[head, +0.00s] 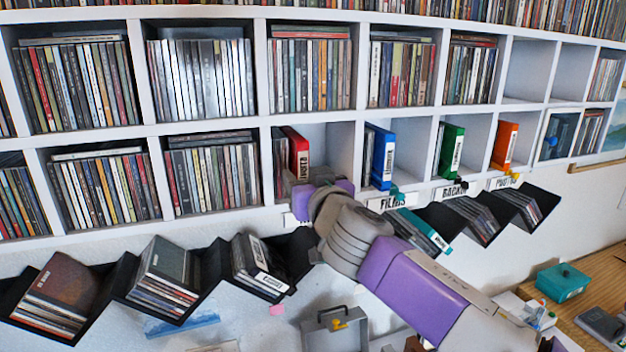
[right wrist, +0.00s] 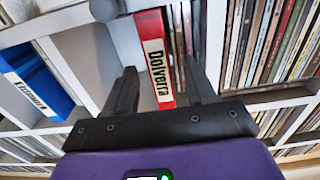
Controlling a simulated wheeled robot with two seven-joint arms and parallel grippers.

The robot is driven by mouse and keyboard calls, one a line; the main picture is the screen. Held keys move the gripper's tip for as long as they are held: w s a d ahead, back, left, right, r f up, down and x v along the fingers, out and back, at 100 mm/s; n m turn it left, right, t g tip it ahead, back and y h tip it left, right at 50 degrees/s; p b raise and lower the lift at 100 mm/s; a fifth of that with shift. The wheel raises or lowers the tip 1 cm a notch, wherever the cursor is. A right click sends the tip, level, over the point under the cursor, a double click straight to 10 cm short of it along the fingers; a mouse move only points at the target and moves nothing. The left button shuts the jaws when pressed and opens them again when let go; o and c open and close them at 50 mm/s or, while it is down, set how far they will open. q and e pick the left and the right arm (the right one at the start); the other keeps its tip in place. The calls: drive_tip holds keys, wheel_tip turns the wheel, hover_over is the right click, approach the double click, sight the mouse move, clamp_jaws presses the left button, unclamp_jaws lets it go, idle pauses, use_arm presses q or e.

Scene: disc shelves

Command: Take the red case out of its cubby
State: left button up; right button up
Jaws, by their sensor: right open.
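The red case (head: 297,152) stands upright in a lower-row cubby in the head view, its labelled spine facing out, beside darker cases on its left. In the right wrist view the red case (right wrist: 154,58) shows its white label reading "Doiverra" and lies between the two black fingers of my right gripper (right wrist: 159,67). The fingers are open, one on each side of the spine, with gaps showing; whether their tips reach inside the cubby is hard to tell. In the head view my own wrist hides the case's lower end. My left gripper is out of view.
A blue case (head: 382,157), a green case (head: 450,150) and an orange case (head: 504,146) stand in cubbies to the right. A black zigzag rack (head: 215,262) holding cases runs below. The red case's cubby has free room on its right.

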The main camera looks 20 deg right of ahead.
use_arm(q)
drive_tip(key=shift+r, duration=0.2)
use_arm(e)
drive_tip(key=shift+w, duration=0.5)
clamp_jaws()
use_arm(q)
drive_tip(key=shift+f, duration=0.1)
use_arm(e)
drive_tip(key=shift+s+f+b, duration=0.1)
drive_tip(key=shift+s+b, duration=0.25)
drive_tip(key=shift+s, duration=0.2)
drive_tip(key=shift+s+b, duration=0.35)
drive_tip(key=shift+s, duration=0.9)
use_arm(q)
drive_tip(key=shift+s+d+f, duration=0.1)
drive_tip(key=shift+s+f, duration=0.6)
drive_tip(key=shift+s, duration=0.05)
